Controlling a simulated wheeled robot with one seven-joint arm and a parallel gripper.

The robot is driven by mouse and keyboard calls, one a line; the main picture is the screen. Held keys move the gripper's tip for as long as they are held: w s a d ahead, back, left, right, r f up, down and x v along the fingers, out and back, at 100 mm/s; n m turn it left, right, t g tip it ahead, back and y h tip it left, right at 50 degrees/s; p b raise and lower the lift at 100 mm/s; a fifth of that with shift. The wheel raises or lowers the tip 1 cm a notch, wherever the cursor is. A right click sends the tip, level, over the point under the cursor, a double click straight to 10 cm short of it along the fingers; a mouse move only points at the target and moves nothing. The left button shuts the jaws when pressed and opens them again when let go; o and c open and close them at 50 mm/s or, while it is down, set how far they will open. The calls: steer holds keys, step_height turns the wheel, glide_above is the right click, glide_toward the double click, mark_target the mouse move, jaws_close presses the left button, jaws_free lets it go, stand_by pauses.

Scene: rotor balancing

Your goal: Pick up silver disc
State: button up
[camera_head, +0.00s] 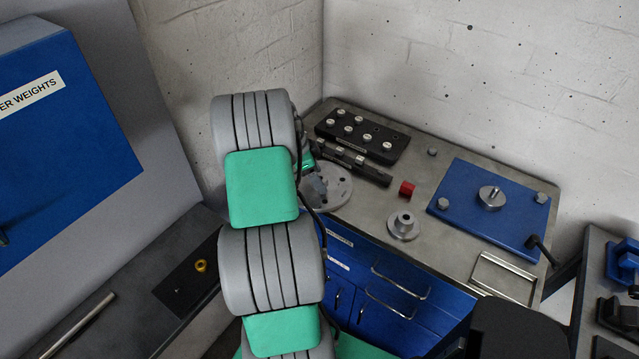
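Several round silver-grey parts are on the steel bench, and I cannot tell which one is the silver disc. A wide flat grey disc (339,191) with small holes lies at the bench's left end, partly hidden behind my arm. A smaller flanged disc with a raised hub (403,226) sits near the front edge. Another small disc with a central pin (492,197) is on the blue plate. My gripper (313,187) is mostly hidden behind my arm links, at or over the wide disc. Its fingers cannot be made out, nor whether they touch anything.
A black block with several silver knobs (362,136) stands at the back, with a dark stepped rail (350,162) before it. A red cube (407,188) is near the middle. A blue plate (462,219) and a metal tray (504,275) are at right. A blue cabinet (75,130) stands left.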

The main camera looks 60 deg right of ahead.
jaws_close()
stand_by(0.5)
steer(key=shift+d+r, duration=0.15)
stand_by(0.4)
